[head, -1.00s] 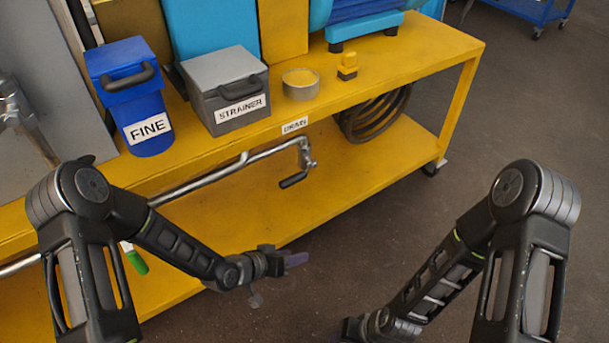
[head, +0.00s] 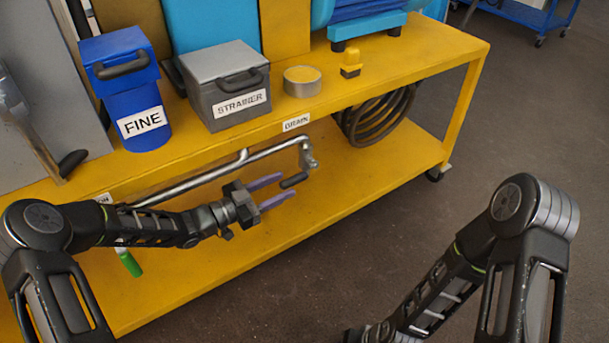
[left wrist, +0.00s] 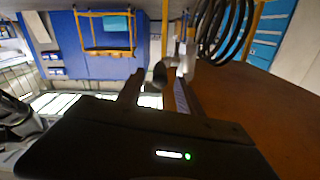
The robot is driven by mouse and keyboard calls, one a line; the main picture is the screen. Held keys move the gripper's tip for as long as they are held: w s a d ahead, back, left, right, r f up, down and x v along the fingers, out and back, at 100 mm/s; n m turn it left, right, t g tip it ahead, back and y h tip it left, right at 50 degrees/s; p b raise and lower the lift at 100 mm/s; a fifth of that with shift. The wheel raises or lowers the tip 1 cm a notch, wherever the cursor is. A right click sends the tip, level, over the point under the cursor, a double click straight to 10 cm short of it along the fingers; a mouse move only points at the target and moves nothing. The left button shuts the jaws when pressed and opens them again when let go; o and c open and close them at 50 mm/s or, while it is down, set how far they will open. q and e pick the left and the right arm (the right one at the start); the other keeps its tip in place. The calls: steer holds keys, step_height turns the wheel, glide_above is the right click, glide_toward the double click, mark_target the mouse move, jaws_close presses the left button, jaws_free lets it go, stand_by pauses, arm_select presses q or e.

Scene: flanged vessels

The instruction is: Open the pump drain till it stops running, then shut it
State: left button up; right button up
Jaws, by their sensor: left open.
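The drain pipe (head: 225,168) runs under the front edge of the yellow cart, below the DRAIN label (head: 296,123). At its right end is a valve with a black-gripped lever (head: 294,180), which points down and to the left. My left gripper (head: 282,188) is open, its two purple fingers reaching toward the lever grip. In the left wrist view the dark grip end (left wrist: 159,75) shows between the open fingers (left wrist: 156,92); I cannot tell whether they touch it. My right arm is at the lower right; its gripper is out of frame.
The cart top carries a blue FINE bin (head: 125,88), a grey STRAINER box (head: 228,86), a round tin (head: 302,81) and a small yellow block (head: 350,64). Floor to the right is clear.

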mark_target(307, 173)
arm_select(q)
steer(key=b+x, duration=0.2)
steer(key=x, duration=0.5)
steer(key=shift+f+b, duration=0.1)
steer(key=shift+b, duration=0.2)
steer(key=shift+w+d, duration=0.25)
steer(key=shift+d, duration=0.05)
steer(key=shift+c, duration=0.4)
